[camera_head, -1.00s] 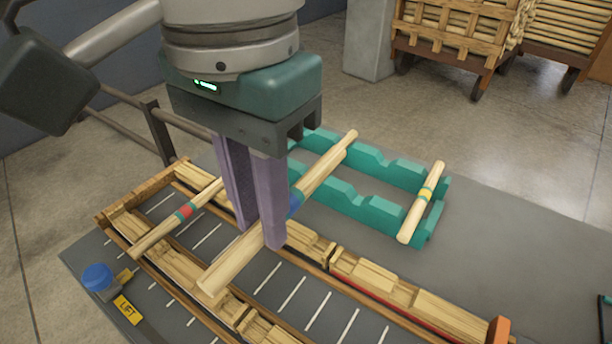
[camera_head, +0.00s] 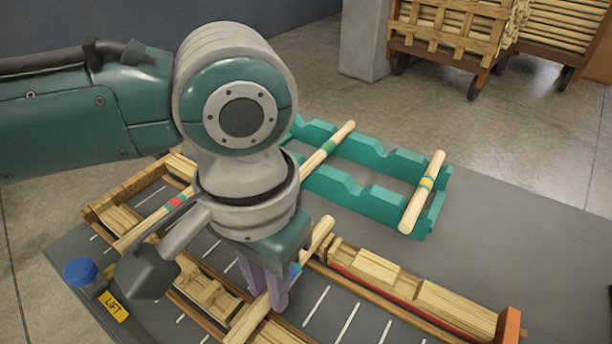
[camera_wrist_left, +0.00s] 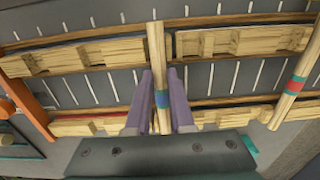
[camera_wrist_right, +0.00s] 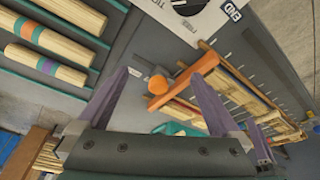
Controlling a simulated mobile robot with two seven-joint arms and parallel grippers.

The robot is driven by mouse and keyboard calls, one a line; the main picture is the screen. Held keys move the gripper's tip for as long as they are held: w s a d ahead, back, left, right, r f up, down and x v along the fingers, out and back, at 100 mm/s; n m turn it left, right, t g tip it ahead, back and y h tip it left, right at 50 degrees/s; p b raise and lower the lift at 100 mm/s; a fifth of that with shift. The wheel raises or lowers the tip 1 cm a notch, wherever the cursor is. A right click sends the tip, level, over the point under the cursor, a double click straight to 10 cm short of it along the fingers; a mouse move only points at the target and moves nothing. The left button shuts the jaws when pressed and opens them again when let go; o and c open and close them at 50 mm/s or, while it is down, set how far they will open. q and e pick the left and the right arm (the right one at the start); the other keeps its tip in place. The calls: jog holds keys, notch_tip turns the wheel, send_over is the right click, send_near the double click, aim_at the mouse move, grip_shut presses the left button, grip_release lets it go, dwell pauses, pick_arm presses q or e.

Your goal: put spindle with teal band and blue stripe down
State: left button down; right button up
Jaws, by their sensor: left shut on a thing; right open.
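My left gripper (camera_head: 265,297) is shut on the spindle (camera_head: 248,318), a pale wood rod. Its blue stripe shows beside the fingers in the head view. In the left wrist view the spindle (camera_wrist_left: 156,50) stands between the purple fingers (camera_wrist_left: 161,76), with its blue and teal marking (camera_wrist_left: 162,99) near them. It lies across both rails of the wooden rack (camera_wrist_left: 210,108); I cannot tell whether it touches them. My wrist hides part of it in the head view. My right gripper (camera_wrist_right: 165,76) is open and empty in the right wrist view.
A spindle with red and teal bands (camera_head: 150,222) lies across the wooden rack to the left. A blue button (camera_head: 81,271) stands at the front left.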

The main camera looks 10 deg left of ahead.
pick_arm(q)
jog(key=shift+f, duration=0.15)
jog(key=c, duration=0.8)
grip_release()
pick_arm(e)
jog(key=shift+a, duration=0.1)
pick_arm(q)
notch_tip(320, 180, up, 12)
jog(key=p, duration=0.3)
jog(key=s+d+f+t+h, duration=0.2)
jog(key=s+d+f+h, duration=0.15)
jog(key=s, duration=0.25)
jog(key=s+a+y, duration=0.1)
jog(key=s+a, duration=0.1)
jog(key=a, duration=0.2)
jog(key=s+a+f+n+t+y, duration=0.1)
jog(key=s+a, duration=0.1)
jog(key=a, duration=0.2)
jog(key=s+a+f+n+y, duration=0.1)
jog(key=s+a, duration=0.1)
jog(key=a, duration=0.3)
jog(key=shift+s+t, duration=0.1)
jog(key=shift+t, duration=0.2)
pick_arm(e)
notch_tip(320, 180, up, 3)
jog(key=shift+f, duration=0.15)
